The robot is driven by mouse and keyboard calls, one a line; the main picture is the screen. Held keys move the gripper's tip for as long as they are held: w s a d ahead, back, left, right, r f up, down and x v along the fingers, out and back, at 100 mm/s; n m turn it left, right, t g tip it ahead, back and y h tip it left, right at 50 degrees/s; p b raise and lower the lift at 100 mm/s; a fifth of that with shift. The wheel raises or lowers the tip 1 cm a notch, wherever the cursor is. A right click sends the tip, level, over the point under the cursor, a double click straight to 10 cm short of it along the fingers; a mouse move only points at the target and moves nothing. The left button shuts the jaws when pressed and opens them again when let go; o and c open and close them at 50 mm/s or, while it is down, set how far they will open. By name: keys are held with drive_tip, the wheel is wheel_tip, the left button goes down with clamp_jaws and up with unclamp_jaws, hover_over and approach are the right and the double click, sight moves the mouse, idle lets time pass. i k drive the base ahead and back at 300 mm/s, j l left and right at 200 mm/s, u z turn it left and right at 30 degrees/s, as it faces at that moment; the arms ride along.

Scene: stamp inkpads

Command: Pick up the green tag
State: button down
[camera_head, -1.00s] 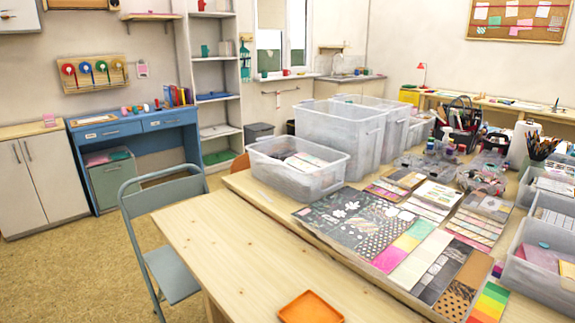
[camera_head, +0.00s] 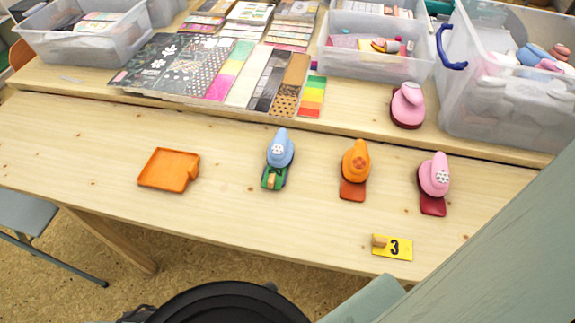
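A small green piece (camera_head: 274,178), the only clearly green flat thing on the near table, lies at the front of a blue punch-like stamper (camera_head: 280,148) in the head view. The blue stamper's body covers its back part. I cannot tell whether the green piece is a separate tag or part of the stamper. A yellow tag (camera_head: 393,247) with a black 3 lies near the table's front edge, with a small tan block on its left end. My gripper is not in view.
An orange tray (camera_head: 169,170) lies left of the green piece. An orange stamper (camera_head: 355,161) and a pink stamper (camera_head: 434,175) stand to the right. Clear bins (camera_head: 375,62) and patterned sheets fill the raised back board. The table front is mostly clear.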

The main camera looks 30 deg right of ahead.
sight(273, 178)
drive_tip(key=z, duration=0.7)
